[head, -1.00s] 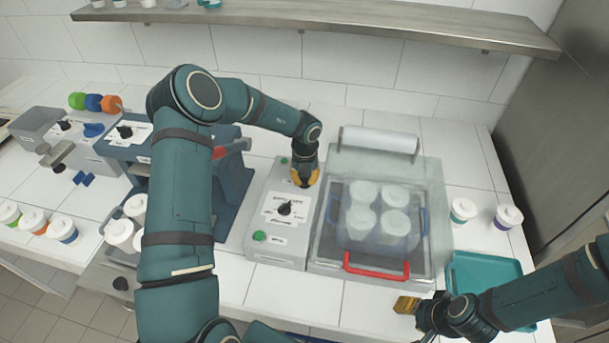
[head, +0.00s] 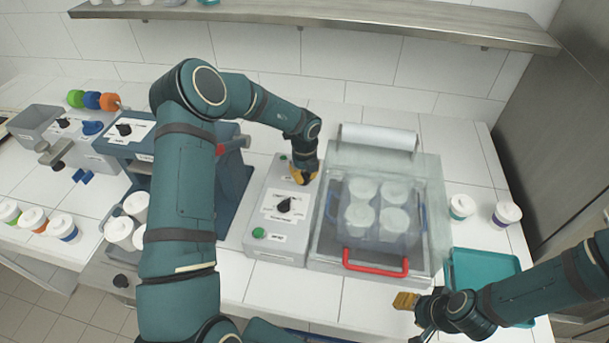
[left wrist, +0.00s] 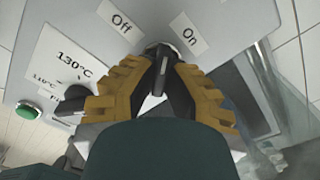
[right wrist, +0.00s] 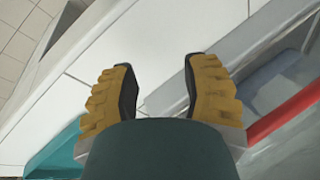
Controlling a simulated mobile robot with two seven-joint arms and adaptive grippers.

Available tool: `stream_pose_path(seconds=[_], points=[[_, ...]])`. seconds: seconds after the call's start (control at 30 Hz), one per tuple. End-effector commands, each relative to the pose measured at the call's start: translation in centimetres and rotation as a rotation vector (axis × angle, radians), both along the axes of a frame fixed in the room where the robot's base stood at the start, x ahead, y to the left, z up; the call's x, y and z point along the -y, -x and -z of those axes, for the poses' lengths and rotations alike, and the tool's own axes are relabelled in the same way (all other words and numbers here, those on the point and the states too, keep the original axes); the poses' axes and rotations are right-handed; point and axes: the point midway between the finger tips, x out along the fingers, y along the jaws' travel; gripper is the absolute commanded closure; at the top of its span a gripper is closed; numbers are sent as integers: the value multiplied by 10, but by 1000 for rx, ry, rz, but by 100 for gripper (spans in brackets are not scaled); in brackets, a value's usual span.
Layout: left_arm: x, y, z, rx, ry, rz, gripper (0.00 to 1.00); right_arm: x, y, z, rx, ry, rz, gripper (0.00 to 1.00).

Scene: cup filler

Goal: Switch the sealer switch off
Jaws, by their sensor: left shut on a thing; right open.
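The sealer's grey control box (head: 277,240) stands left of the sealing chamber. The sealer switch (left wrist: 158,52) sits between the "Off" label (left wrist: 122,20) and the "On" label (left wrist: 189,33) in the left wrist view. My left gripper (left wrist: 163,70) is shut on the switch, with its two fingertips close together around it. In the head view my left gripper (head: 301,175) covers the switch, and I cannot tell which way the lever leans. My right gripper (head: 405,300) is open and empty near the counter's front; its spread fingers also show in the right wrist view (right wrist: 160,75).
A dial (head: 284,206) and a green button (head: 259,233) are on the box. The sealer's clear lid (head: 425,190) with a red handle (head: 375,267) covers several white-lidded cups. A teal tray (head: 482,262) and two cups stand on the right.

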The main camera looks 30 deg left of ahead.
Motion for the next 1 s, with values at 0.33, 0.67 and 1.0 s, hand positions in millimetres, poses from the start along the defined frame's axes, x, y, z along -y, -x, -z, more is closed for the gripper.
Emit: stream_pose_path(seconds=[0.33,0.67,1.0], points=[[0,2,2,-5,1,2,59,0,0,0,0,0,0,53],[0,0,-4,0,0,2,59,0,0,0,0,0,0,53],[0,0,-64,2,-1,2,59,0,0,0,0,0,0,53]])
